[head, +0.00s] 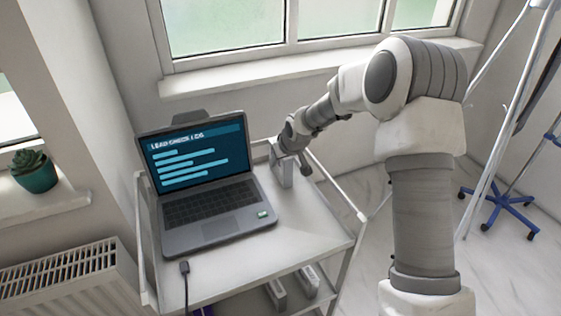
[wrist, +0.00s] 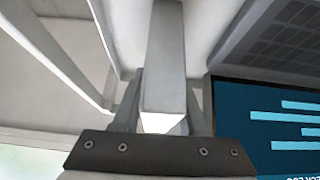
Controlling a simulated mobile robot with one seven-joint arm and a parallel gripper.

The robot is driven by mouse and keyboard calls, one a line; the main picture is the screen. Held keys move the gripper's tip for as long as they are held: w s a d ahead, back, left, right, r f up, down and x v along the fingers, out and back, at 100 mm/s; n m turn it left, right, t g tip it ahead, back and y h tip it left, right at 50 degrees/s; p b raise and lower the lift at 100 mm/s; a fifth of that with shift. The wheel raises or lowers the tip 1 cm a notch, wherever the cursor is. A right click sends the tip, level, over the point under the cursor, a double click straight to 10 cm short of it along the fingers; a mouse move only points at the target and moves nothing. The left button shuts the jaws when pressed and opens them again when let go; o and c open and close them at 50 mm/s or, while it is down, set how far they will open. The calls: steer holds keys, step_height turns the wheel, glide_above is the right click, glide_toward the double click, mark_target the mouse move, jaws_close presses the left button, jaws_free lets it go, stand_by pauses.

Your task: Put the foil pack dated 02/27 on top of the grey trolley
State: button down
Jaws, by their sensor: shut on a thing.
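The grey trolley (head: 312,238) stands below the window, with its top shelf facing me. In the head view the pack is small and partly hidden by the gripper. No date can be read on it. I cannot tell whether its lower end touches the shelf.
An open laptop (head: 212,205) takes up the top shelf's left and middle; the front right is clear. Two grey packs (head: 308,281) (head: 276,294) lie on the lower shelf. A blue-footed stand (head: 497,200) is at right.

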steer(key=shift+f, duration=0.2)
steer(key=shift+c, duration=2.2)
jaws_free()
steer(key=shift+r, duration=0.1)
steer(key=shift+r, duration=0.1)
steer(key=shift+r, duration=0.2)
steer(key=s+d+r+m+h+p, duration=0.15)
steer(key=s+d+r, duration=0.35)
steer(key=s+r, duration=0.6)
steer(key=s+d+r+m+h+p, duration=0.15)
steer(key=s+d+r, duration=0.35)
steer(key=s+r, duration=0.6)
steer(key=s+d+r+m, duration=0.1)
steer(key=s, duration=0.7)
steer(key=s+d, duration=0.1)
steer(key=s, duration=0.8)
steer(key=shift+s+d+r+m, duration=0.15)
steer(key=shift+d+r+m, duration=0.25)
